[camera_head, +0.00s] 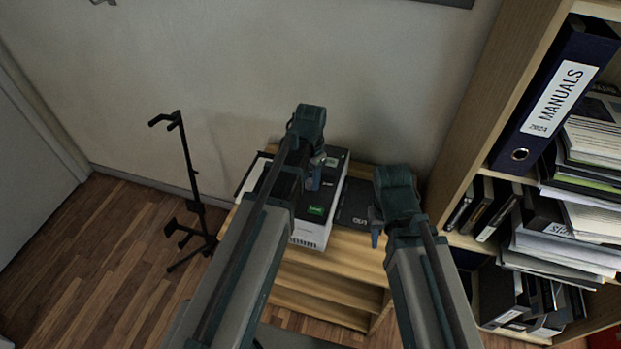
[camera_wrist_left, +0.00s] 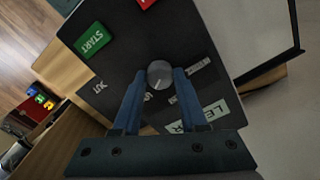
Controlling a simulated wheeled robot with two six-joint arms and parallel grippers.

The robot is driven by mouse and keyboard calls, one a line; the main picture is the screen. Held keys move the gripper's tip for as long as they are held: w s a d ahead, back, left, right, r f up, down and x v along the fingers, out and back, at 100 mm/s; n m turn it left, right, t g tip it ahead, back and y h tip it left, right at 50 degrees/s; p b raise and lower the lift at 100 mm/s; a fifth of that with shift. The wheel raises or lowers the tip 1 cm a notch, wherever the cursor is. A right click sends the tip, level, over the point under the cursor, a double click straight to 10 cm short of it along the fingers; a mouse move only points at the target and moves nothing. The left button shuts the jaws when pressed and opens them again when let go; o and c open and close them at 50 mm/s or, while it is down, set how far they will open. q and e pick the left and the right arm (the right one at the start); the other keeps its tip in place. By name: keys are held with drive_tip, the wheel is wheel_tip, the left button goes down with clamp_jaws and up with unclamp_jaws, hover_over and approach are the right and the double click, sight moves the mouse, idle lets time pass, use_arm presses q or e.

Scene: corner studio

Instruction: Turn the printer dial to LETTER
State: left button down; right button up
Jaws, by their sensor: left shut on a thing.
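The printer (camera_head: 312,232) is a white and black box on a wooden cabinet. Its grey round dial (camera_wrist_left: 159,73) sits on the dark panel (camera_wrist_left: 150,45) in the left wrist view. My left gripper (camera_wrist_left: 158,80) has its blue fingers on either side of the dial and is shut on it. A white label starting with "LE" (camera_wrist_left: 186,126) shows below the dial, partly hidden by a finger. Other small labels are partly covered, and the dial's exact setting is hard to read. My right gripper (camera_head: 376,230) hangs to the right of the printer; its opening is unclear.
A green START button (camera_wrist_left: 94,40) and a red button (camera_wrist_left: 146,3) lie on the panel. A dark flat item (camera_head: 355,207) is right of the printer. A black stand (camera_head: 190,175) stands left, a full bookshelf (camera_head: 475,120) right.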

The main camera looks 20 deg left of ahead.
sight(311, 182)
idle(0.5)
use_arm(q)
drive_tip(key=shift+c, duration=2.2)
unclamp_jaws()
drive_tip(key=shift+r, duration=0.2)
wheel_tip(311, 182, up, 14)
drive_tip(key=p, duration=1.3)
drive_tip(key=shift+f+p, duration=0.25)
drive_tip(key=shift+p, duration=0.15)
drive_tip(key=s+d+n+y, duration=0.1)
drive_tip(key=s+d+n, duration=0.1)
drive_tip(key=s+d, duration=0.8)
drive_tip(key=s, duration=0.4)
drive_tip(key=shift+s+d+n, duration=0.2)
drive_tip(key=shift+s+n, duration=0.05)
drive_tip(key=shift+n, duration=0.05)
